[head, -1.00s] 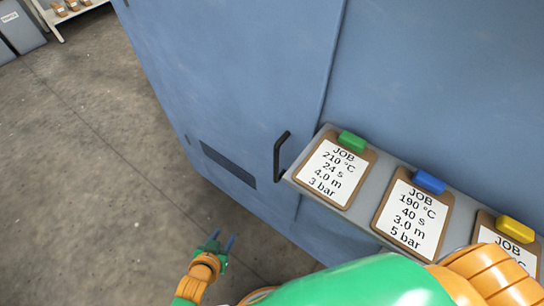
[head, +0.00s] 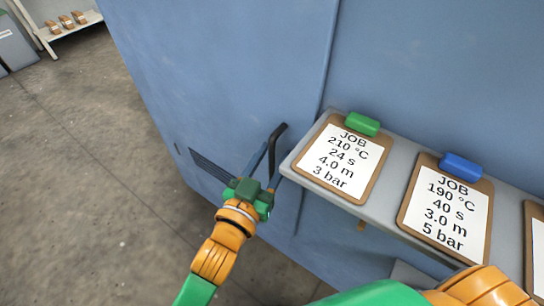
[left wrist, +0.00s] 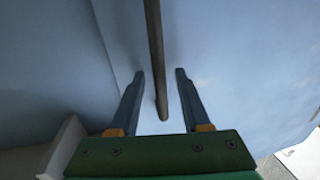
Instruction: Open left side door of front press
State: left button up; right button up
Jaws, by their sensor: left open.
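The blue side door (head: 215,80) of the press fills the middle of the head view and looks closed. Its dark bar handle (head: 276,143) stands beside the door's right edge, next to the shelf. My left gripper (head: 264,166) is at the handle's lower part, fingers pointing up along the door. In the left wrist view the handle bar (left wrist: 156,70) runs down between the two open fingers of my left gripper (left wrist: 158,75), with a gap on each side. My right gripper is not in view.
A grey shelf (head: 393,208) with clipboards, one with a green clip (head: 362,124) and one with a blue clip (head: 461,166), juts out just right of the handle. Open concrete floor (head: 80,180) lies to the left. A white rack (head: 70,30) stands far back left.

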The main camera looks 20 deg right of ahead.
pick_arm(q)
grip_shut()
dwell(1.4)
